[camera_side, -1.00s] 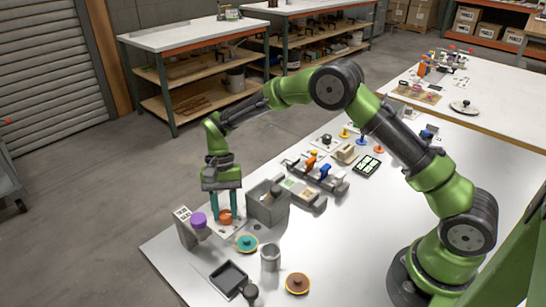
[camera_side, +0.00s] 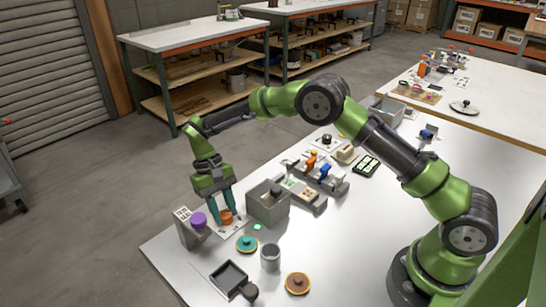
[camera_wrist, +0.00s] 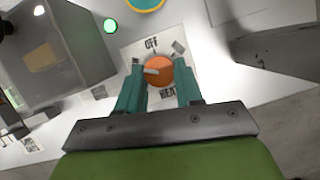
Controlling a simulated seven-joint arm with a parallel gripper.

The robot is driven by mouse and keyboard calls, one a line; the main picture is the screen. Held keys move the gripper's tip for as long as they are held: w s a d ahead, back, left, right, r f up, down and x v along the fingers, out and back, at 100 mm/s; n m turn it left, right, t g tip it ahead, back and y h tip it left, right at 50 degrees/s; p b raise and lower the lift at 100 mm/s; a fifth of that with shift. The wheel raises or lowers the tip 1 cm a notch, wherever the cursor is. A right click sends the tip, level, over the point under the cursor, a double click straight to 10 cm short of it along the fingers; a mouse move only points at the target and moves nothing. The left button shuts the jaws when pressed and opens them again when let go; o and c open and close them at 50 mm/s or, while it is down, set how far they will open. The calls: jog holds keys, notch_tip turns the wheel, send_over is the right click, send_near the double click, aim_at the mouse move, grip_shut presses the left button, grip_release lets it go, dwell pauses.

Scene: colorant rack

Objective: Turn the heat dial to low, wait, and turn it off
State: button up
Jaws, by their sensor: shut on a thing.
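The orange heat dial (camera_side: 226,217) sits on a white plate near the table's left edge. In the wrist view the dial (camera_wrist: 165,73) has "OFF" printed above it and "HEAT" below, partly covered. A pale pointer mark on the dial points to the left side, away from "OFF". My gripper (camera_wrist: 160,88) is shut on the dial, with one teal finger on each side. In the side view my gripper (camera_side: 226,211) reaches down to it at a tilt. A small indicator light (camera_wrist: 110,25) glows green; it also shows in the side view (camera_side: 257,227).
A block with a purple knob (camera_side: 198,219) stands close on the left. A teal disc (camera_side: 247,244), a metal cup (camera_side: 270,258) and a black tray (camera_side: 229,276) lie in front.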

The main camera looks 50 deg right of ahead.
jog(key=shift+w, duration=0.1)
jog(key=o, duration=1)
jog(key=shift+o, duration=0.2)
jog(key=v, duration=1.2)
